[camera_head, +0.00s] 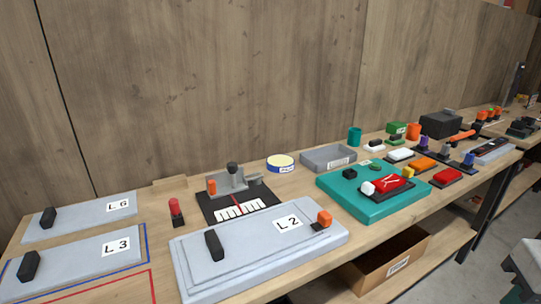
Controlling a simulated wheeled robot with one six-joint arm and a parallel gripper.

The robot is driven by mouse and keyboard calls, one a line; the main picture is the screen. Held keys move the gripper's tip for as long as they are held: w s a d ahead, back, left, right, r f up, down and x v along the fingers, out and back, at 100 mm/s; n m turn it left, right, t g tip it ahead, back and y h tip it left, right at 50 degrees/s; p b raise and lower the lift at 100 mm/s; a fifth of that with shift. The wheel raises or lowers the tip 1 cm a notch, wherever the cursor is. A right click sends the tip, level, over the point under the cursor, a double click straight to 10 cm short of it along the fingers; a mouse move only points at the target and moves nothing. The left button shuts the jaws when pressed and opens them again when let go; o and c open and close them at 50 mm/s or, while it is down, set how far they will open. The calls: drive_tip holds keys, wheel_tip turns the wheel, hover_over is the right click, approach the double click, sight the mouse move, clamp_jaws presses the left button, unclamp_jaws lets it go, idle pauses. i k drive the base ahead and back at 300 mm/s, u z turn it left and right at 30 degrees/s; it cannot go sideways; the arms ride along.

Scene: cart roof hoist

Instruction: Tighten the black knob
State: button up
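A round black knob (232,168) sits on top of a small grey fixture (233,183) near the middle of the bench. The fixture stands on a black base plate (215,208) with a white scale and a red pointer line. An orange block or knob (212,187) is at the fixture's left side. I cannot tell how tight the black knob is. My gripper is not in view.
Grey panels marked L6 (95,216), L3 (88,260) and L2 (265,250), with black handles, lie around the fixture. A red-topped peg (175,207) stands to its left.

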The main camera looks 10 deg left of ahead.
sight(232, 167)
drive_tip(key=z, duration=0.05)
drive_tip(key=i, duration=0.7)
drive_tip(key=u, duration=0.8)
drive_tip(key=i, duration=0.4)
drive_tip(key=u, duration=0.5)
